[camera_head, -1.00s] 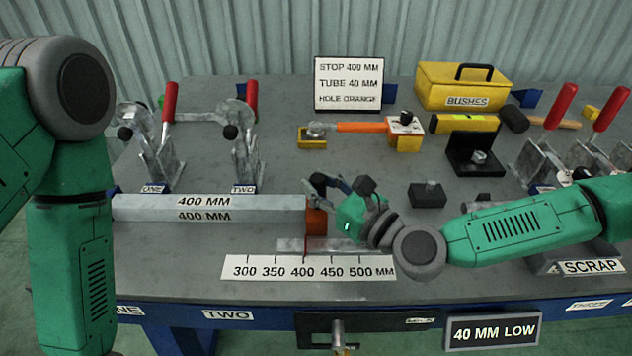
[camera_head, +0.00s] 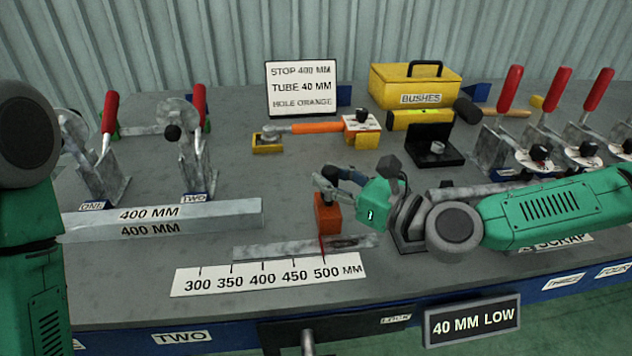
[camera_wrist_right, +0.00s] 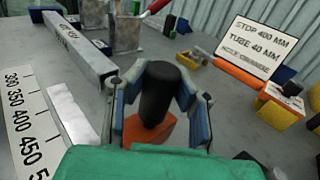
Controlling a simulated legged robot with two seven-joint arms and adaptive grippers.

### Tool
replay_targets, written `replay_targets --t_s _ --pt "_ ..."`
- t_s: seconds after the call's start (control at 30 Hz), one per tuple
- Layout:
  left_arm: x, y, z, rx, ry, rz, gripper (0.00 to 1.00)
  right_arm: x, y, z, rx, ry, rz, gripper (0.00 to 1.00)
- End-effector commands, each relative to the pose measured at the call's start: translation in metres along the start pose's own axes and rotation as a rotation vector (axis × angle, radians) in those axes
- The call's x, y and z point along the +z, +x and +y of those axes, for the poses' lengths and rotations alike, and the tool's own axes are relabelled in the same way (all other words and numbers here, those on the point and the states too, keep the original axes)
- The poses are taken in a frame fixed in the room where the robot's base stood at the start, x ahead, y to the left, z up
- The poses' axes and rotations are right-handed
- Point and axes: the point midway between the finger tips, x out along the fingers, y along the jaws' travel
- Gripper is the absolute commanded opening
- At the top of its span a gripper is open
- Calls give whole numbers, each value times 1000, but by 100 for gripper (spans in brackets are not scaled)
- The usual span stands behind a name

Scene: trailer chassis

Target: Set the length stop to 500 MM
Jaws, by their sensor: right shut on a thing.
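The orange length stop (camera_head: 327,214) sits on a pale metal rail (camera_head: 270,249) behind the white scale strip (camera_head: 215,281). Its thin red pointer line (camera_head: 321,246) stands at about the 500 mark. The right gripper (camera_head: 335,186) is shut on the stop's black knob, which shows between the blue-padded fingers in the right wrist view (camera_wrist_right: 160,93). The orange base (camera_wrist_right: 150,130) shows below the knob there. My left gripper is out of view; only its arm shows at the left edge.
A long bar marked 400 MM (camera_head: 160,217) lies left of the stop, with a clear gap between them. A sign (camera_head: 302,88) at the back reads STOP 400 MM. Upright clamps with red handles stand at the left (camera_head: 197,145) and right (camera_head: 515,130).

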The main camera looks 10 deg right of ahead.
Motion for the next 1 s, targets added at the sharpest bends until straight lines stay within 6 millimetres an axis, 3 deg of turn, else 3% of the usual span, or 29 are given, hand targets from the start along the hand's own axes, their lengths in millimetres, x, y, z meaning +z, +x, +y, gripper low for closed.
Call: replay_targets --t_s 0.13,0.17,0.2,0.23,0.53,0.67,1.0 --pt "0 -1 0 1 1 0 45 0 -1 1 7 1 -1 0" --pt "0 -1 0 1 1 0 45 0 -2 1 7 1 -1 26" --pt "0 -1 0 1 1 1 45 0 -2 1 7 1 -1 40" --pt "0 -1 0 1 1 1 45 0 -2 1 6 1 -1 46" --pt "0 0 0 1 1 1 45 1 2 4 8 -3 0 46" --pt "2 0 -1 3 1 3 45 1 -6 4 7 -2 1 46" --pt "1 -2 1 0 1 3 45 -1 -78 -3 3 4 -3 46"
